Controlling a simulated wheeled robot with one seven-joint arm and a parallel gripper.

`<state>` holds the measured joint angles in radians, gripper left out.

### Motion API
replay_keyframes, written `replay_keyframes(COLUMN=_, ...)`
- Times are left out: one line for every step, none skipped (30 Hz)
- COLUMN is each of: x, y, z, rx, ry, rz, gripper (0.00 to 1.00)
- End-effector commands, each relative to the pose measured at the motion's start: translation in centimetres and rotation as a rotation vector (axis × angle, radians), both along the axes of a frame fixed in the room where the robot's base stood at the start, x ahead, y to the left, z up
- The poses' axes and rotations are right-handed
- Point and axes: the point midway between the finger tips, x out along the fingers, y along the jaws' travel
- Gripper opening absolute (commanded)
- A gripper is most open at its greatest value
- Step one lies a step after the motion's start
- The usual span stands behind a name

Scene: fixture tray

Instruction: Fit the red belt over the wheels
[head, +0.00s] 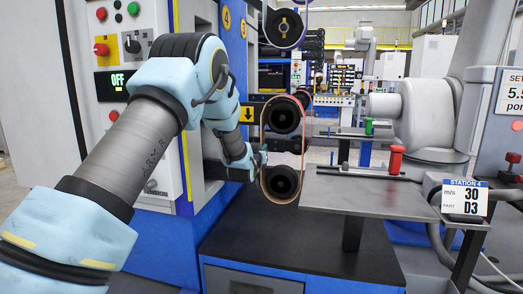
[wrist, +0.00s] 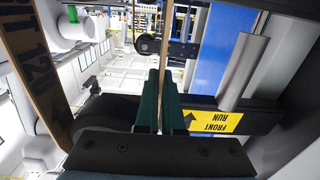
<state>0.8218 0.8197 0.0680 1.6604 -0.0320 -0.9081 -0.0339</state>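The red belt (head: 262,125) is a thin loop with reddish edges and a tan face. In the head view it outlines both dark wheels, the upper wheel (head: 283,117) and the lower wheel (head: 281,182). I cannot tell whether it sits on their rims or in front of them. My gripper (head: 262,158) is at the loop's left side, between the wheel heights. In the wrist view the teal fingers (wrist: 161,100) close on one belt strand (wrist: 165,50). The printed other strand (wrist: 35,75) passes at left, beside a dark wheel (wrist: 95,115).
A blue machine (head: 230,130) with a yellow arrow label stands behind the wheels. A dark platform (head: 300,245) lies below.

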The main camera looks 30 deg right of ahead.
Motion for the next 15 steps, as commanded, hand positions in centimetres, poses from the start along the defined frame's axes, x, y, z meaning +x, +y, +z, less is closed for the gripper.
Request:
replay_keyframes(x=0.16, y=-0.14, z=-0.02, rx=-0.001, ry=-0.001, rz=0.000, gripper=0.00)
replay_keyframes(x=0.25, y=-0.22, z=-0.02, rx=-0.001, ry=-0.001, rz=0.000, gripper=0.00)
replay_keyframes(x=0.37, y=-0.33, z=0.01, rx=-0.001, ry=-0.001, rz=0.000, gripper=0.00)
replay_keyframes(x=0.45, y=-0.41, z=0.03, rx=-0.001, ry=-0.001, rz=0.000, gripper=0.00)
replay_keyframes(x=0.53, y=-0.48, z=0.04, rx=-0.001, ry=-0.001, rz=0.000, gripper=0.00)
replay_keyframes(x=0.64, y=-0.59, z=0.04, rx=-0.001, ry=-0.001, rz=0.000, gripper=0.00)
replay_keyframes(x=0.72, y=-0.65, z=0.03, rx=-0.001, ry=-0.001, rz=0.000, gripper=0.00)
replay_keyframes(x=0.80, y=-0.72, z=0.03, rx=-0.001, ry=-0.001, rz=0.000, gripper=0.00)
replay_keyframes(x=0.90, y=-0.81, z=0.03, rx=-0.001, ry=-0.001, rz=0.000, gripper=0.00)
replay_keyframes(x=0.95, y=-0.86, z=0.04, rx=-0.001, ry=-0.001, rz=0.000, gripper=0.00)
replay_keyframes(x=0.99, y=-0.91, z=0.05, rx=-0.001, ry=-0.001, rz=0.000, gripper=0.00)
replay_keyframes(x=1.02, y=-0.93, z=0.05, rx=-0.001, ry=-0.001, rz=0.000, gripper=0.00)
replay_keyframes(x=1.02, y=-0.94, z=0.06, rx=-0.001, ry=-0.001, rz=0.000, gripper=0.00)
replay_keyframes(x=1.02, y=-0.94, z=0.06, rx=-0.001, ry=-0.001, rz=0.000, gripper=0.00)
replay_keyframes(x=1.02, y=-0.93, z=0.06, rx=-0.001, ry=-0.001, rz=0.000, gripper=0.00)
